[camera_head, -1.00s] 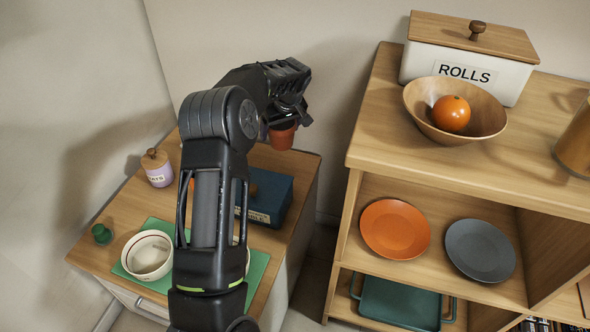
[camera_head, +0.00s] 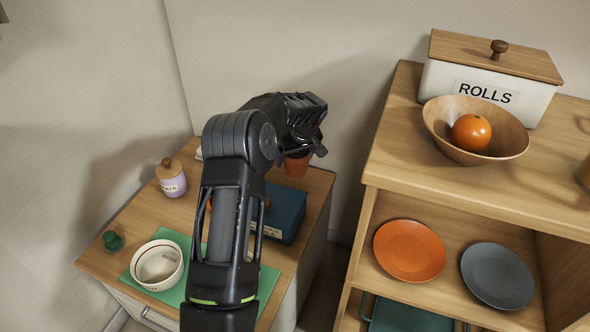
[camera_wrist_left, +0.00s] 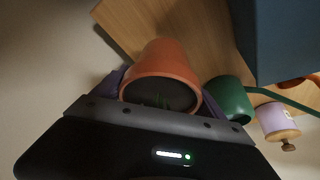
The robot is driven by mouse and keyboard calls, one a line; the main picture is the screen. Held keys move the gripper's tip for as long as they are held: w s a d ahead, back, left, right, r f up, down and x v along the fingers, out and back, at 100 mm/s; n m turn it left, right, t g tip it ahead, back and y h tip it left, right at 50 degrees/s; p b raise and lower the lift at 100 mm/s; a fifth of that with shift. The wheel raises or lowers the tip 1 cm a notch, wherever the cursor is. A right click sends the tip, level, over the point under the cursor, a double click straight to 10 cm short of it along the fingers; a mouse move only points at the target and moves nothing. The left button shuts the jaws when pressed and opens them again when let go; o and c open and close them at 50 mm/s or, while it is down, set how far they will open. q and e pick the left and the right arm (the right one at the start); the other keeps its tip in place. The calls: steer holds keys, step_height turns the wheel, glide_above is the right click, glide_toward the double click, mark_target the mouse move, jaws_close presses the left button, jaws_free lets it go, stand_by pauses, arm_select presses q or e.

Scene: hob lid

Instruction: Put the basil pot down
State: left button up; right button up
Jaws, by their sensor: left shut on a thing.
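The basil pot is a small terracotta pot (camera_head: 297,166), seen just below my left gripper (camera_head: 302,146) at the back right corner of the low cabinet top (camera_head: 135,225). In the left wrist view the pot (camera_wrist_left: 163,58) sits between the purple fingers of my left gripper (camera_wrist_left: 160,98), which is shut on it. Its dark inside with a little green faces the camera. Whether its base touches the wood is not clear. My arm hides part of the cabinet top. My right gripper is not in view.
A blue box (camera_head: 285,213) stands just in front of the pot. A purple jar (camera_head: 172,182), a green object (camera_head: 113,241) and a white bowl (camera_head: 157,266) on a green mat (camera_head: 268,283) are further left. A taller shelf unit (camera_head: 395,160) stands to the right.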

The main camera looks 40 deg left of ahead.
mark_target(300, 155)
arm_select(q)
steer(key=shift+f+b, duration=0.55)
steer(key=shift+f, duration=1.9)
steer(key=shift+f, duration=0.15)
steer(key=o, duration=1.7)
steer(key=shift+r, duration=0.35)
steer(key=p+v, duration=0.2)
steer(key=v, duration=0.9)
steer(key=shift+s+d+r, duration=0.15)
steer(key=shift+d+r, duration=0.05)
